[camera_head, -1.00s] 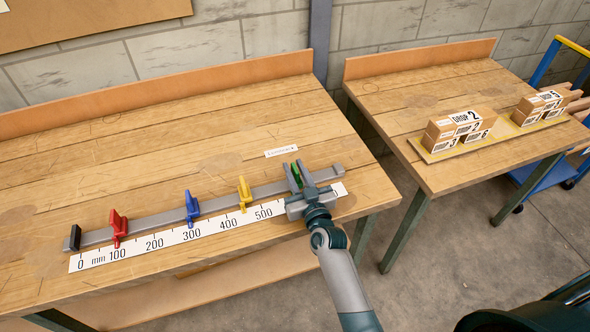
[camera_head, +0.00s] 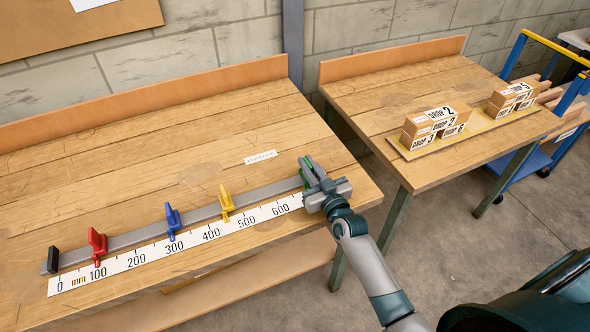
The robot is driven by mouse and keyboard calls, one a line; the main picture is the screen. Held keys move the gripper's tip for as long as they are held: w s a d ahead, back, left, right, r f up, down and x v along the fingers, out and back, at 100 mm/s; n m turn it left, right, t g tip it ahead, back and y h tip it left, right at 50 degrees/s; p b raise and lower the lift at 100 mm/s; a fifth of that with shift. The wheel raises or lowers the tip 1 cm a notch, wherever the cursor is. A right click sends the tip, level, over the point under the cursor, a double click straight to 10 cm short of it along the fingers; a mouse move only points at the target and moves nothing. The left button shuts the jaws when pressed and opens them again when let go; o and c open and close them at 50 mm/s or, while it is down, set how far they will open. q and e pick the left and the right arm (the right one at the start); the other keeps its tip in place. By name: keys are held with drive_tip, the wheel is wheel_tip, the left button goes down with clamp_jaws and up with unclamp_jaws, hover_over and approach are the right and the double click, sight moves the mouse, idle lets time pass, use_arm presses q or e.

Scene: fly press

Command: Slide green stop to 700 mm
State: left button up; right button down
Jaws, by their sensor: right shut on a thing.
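The green stop (camera_head: 306,178) sits on the grey rail (camera_head: 145,233) near its right end. My right gripper (camera_head: 315,177) is shut on it, coming from the front right. The white mm scale (camera_head: 190,243) lies along the front of the rail; its marks read from 0 to 600. The gripper hides the scale beyond 600, so the 700 mark and the stop's exact reading cannot be seen. The stop stands to the right of the 600 mark. My left gripper is out of view.
A red stop (camera_head: 97,243), a blue stop (camera_head: 173,219) and a yellow stop (camera_head: 226,202) stand on the rail to the left. A black end block (camera_head: 53,260) closes its left end. A small label (camera_head: 261,157) lies behind the rail. Boxes (camera_head: 433,124) stand on the right table.

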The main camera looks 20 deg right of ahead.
drive_tip(key=c, duration=1.8)
unclamp_jaws()
drive_tip(key=shift+c, duration=0.2)
drive_tip(key=shift+s, duration=0.1)
